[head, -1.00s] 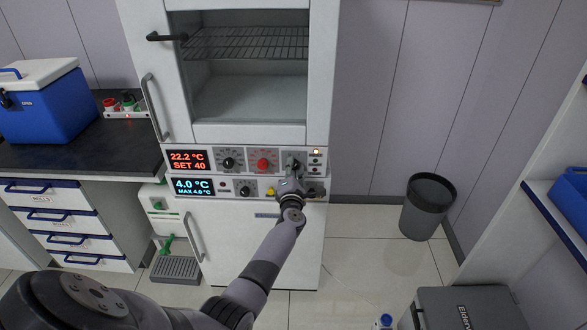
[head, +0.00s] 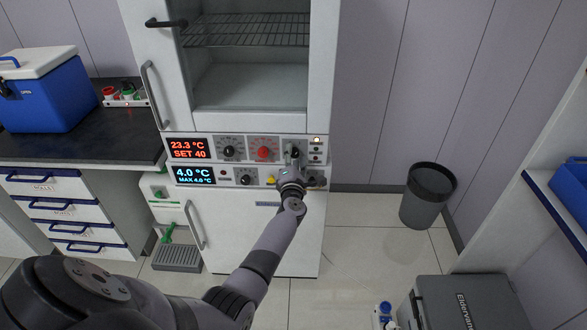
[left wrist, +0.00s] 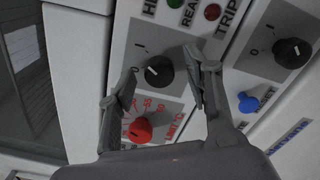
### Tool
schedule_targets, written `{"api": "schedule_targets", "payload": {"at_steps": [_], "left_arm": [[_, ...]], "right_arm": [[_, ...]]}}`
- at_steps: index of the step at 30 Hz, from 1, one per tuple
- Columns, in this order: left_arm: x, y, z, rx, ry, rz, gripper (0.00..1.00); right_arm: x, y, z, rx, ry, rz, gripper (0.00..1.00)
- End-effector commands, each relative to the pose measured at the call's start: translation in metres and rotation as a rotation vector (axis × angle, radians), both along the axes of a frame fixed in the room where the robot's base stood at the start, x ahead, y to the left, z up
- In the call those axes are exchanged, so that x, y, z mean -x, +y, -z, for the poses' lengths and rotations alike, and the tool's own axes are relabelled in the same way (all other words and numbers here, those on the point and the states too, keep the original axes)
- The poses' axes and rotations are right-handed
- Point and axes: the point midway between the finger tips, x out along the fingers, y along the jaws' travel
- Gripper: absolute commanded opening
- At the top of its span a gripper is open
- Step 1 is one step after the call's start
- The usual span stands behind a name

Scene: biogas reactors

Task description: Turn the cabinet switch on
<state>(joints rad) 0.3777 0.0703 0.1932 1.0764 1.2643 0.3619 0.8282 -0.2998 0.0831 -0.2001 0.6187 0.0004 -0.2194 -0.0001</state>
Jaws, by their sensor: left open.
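The cabinet (head: 318,95) has an upper panel with a red display (head: 188,149) reading 23.3 °C, SET 40. The black cabinet switch (left wrist: 159,73) shows in the left wrist view beside I and 0 marks; its white line points toward the upper left, and I cannot tell exactly which mark it meets. My left gripper (head: 292,160) is at the right part of this panel and partly hides the switch in the head view. In the left wrist view its open fingers (left wrist: 162,68) stand on either side of the switch; contact is unclear. My right gripper is not in view.
A red knob (left wrist: 140,130) is close to the left finger. The lower panel has a blue display (head: 194,175), another black switch (left wrist: 293,53) and a blue button (left wrist: 248,102). A bin (head: 428,195) and grey box (head: 470,302) stand to the right.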

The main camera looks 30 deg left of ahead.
Motion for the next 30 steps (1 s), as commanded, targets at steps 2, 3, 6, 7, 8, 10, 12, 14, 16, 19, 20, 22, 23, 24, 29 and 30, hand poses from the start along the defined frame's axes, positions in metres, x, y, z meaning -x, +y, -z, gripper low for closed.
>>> {"api": "schedule_targets", "payload": {"at_steps": [2, 3, 6, 7, 8, 10, 12, 14, 16, 19, 20, 22, 23, 24, 29, 30], "left_arm": [[0.007, -0.006, 0.002, 0.003, 0.001, 0.001, 0.46], [0.011, -0.008, 0.002, 0.005, 0.001, 0.001, 0.46], [0.026, -0.017, 0.003, 0.005, 0.001, 0.000, 0.46], [0.030, -0.019, 0.002, 0.006, 0.000, 0.000, 0.46], [0.035, -0.022, 0.003, 0.006, 0.002, 0.000, 0.46], [0.047, -0.029, 0.003, 0.006, 0.002, 0.000, 0.46], [0.059, -0.036, 0.002, 0.005, 0.002, -0.001, 0.46], [0.068, -0.042, 0.003, 0.003, 0.003, 0.000, 0.46], [0.078, -0.047, 0.002, 0.003, 0.003, 0.000, 0.46], [0.089, -0.054, 0.002, 0.001, 0.003, -0.001, 0.46], [0.091, -0.056, 0.002, 0.001, 0.003, -0.001, 0.46], [0.096, -0.058, 0.001, 0.001, 0.003, -0.001, 0.46], [0.097, -0.059, 0.001, 0.000, 0.003, -0.001, 0.46], [0.098, -0.060, 0.001, -0.001, 0.003, 0.000, 0.46], [0.099, -0.060, 0.001, -0.001, 0.002, 0.000, 0.46], [0.099, -0.060, 0.001, -0.001, 0.002, 0.000, 0.46]], "right_arm": [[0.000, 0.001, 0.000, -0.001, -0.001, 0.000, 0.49], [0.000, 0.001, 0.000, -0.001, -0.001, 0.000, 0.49], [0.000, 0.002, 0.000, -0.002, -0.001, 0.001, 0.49], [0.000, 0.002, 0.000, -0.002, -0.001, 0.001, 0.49], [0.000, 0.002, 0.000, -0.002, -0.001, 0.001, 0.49], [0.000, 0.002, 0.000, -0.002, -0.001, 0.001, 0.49], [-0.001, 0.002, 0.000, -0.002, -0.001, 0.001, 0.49], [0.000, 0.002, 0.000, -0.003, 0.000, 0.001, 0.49], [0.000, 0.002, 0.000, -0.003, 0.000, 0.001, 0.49], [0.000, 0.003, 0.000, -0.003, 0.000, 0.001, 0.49], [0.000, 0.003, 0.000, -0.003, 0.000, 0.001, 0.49], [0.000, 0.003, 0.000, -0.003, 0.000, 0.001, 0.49], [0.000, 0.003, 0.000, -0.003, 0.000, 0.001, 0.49], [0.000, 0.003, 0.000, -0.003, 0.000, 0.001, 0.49], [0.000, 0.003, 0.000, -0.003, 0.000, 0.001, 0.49], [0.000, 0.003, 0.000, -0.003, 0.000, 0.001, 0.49]]}}
